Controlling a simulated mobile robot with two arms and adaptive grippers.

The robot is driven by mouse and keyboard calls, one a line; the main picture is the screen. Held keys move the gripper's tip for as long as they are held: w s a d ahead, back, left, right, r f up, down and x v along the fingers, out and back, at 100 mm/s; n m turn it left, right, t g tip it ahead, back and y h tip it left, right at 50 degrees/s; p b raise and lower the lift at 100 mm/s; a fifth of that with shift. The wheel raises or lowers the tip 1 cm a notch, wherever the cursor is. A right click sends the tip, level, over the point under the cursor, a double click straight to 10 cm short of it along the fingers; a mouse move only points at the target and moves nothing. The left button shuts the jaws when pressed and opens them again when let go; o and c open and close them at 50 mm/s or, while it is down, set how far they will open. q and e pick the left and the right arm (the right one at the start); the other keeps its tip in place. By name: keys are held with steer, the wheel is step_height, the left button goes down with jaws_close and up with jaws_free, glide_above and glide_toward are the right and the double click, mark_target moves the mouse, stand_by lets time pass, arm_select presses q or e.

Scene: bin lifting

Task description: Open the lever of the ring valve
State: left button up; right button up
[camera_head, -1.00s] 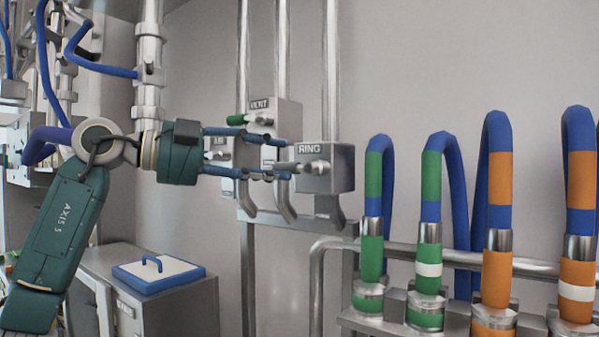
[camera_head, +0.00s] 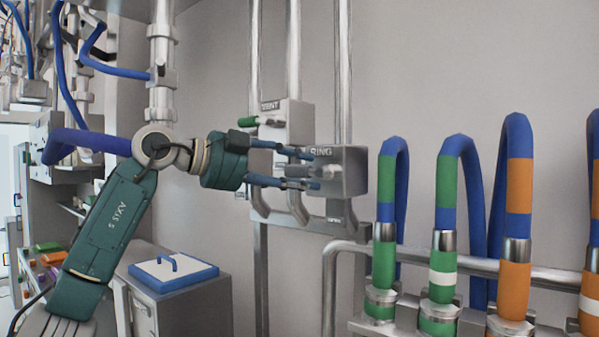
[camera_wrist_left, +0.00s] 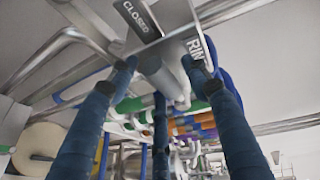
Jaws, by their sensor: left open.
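The ring valve (camera_head: 349,173) is a grey metal box labelled RING on a vertical pipe in the head view. Its metal lever hub (camera_head: 328,171) sticks out of the front toward my left gripper. In the left wrist view the fingers (camera_wrist_left: 160,72) stand on either side of the metal lever (camera_wrist_left: 165,75), with a CLOSED label (camera_wrist_left: 138,18) above. Contact with the lever is unclear. My right gripper is not in view.
The vent valve (camera_head: 292,118) with a green lever (camera_head: 248,121) stands just behind and left. A cabinet with a blue-edged lid (camera_head: 173,272) is below my left arm.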

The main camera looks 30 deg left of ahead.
arm_select(q)
steer(key=shift+w, duration=0.1)
jaws_close()
